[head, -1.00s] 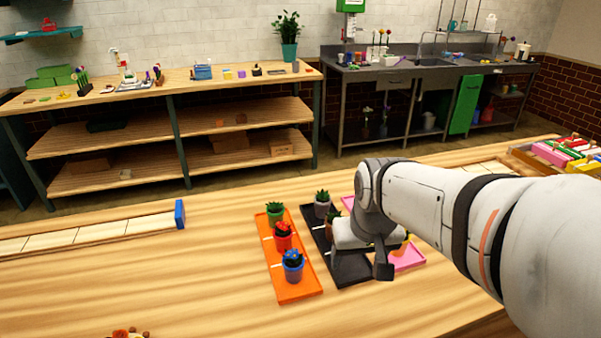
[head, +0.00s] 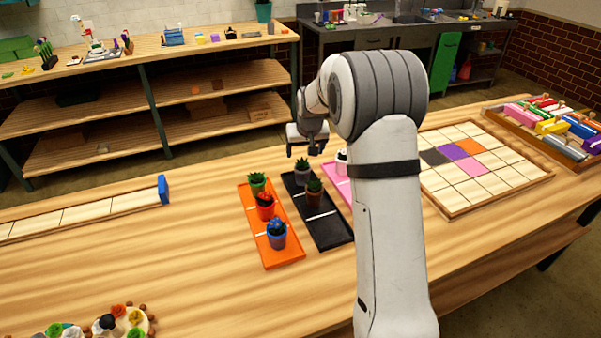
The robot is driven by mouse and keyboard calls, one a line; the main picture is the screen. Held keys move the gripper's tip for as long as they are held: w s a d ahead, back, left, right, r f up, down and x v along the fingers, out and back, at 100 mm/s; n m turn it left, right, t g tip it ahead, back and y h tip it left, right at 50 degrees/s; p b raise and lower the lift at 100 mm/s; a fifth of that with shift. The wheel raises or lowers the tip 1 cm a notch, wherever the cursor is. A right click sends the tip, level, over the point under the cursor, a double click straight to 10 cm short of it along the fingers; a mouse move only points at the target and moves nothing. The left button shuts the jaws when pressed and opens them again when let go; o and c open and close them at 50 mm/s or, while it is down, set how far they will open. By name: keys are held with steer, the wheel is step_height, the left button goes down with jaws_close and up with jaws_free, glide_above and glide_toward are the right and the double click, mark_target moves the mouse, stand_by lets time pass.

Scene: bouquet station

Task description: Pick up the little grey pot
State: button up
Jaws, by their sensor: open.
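The little grey pot (head: 303,178) holds a small dark green plant and stands upright at the far end of the black tray (head: 325,230). A brown pot (head: 314,197) with a plant stands on the same tray, nearer to me. My gripper (head: 304,150) is open, fingers pointing down, behind and above the grey pot in the picture. It appears empty and apart from the pot. The exact gap in depth cannot be told.
An orange tray (head: 284,256) on the left bears green, red and blue pots. A pink tray (head: 338,188) on the right is partly hidden by my arm. A tiled board (head: 460,195) lies further right.

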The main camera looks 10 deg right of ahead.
mark_target(303, 161)
steer(key=p+x, duration=0.2)
steer(key=x, duration=0.5)
steer(key=shift+a+f, duration=0.15)
steer(key=shift+f, duration=0.25)
steer(key=shift+c, duration=0.3)
steer(key=c, duration=1.2)
steer(key=shift+r, duration=0.1)
steer(key=shift+c, duration=0.2)
